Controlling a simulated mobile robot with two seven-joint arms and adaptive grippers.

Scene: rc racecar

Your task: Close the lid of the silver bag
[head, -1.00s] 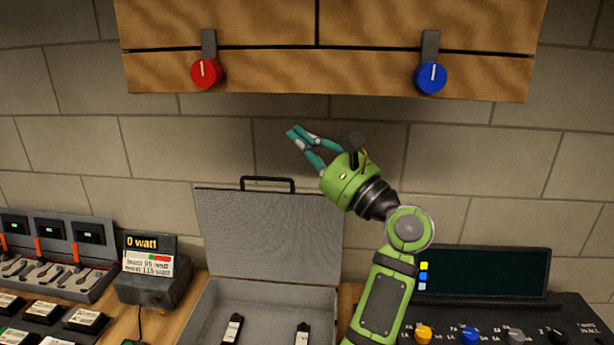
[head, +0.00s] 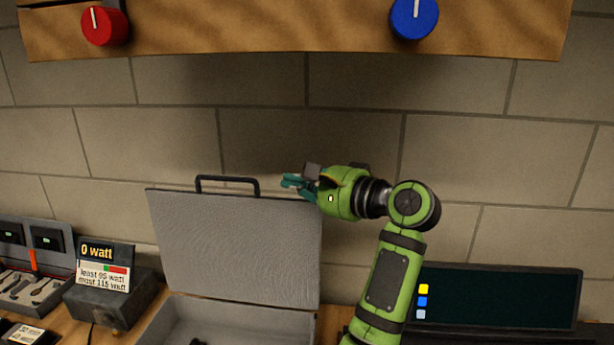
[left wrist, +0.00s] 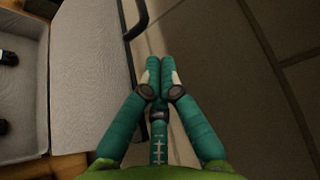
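The silver bag (head: 205,325) is an open grey case on the bench in the head view. Its lid (head: 235,245) stands up, with a black handle (head: 228,180) on its top edge. My left gripper (head: 288,182) is just above the lid's top right corner, right of the handle, pointing left. In the left wrist view the gripper's teal fingers (left wrist: 160,65) are together and hold nothing. They are on the wall side of the lid's edge (left wrist: 125,75), near the handle (left wrist: 137,20). I cannot tell whether they touch the lid. My right gripper is not in view.
A brick wall rises behind the bag. A wooden cabinet (head: 270,32) with red and blue knobs hangs above. A watt meter (head: 110,280) stands left of the bag, and a dark screen (head: 500,297) stands to the right.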

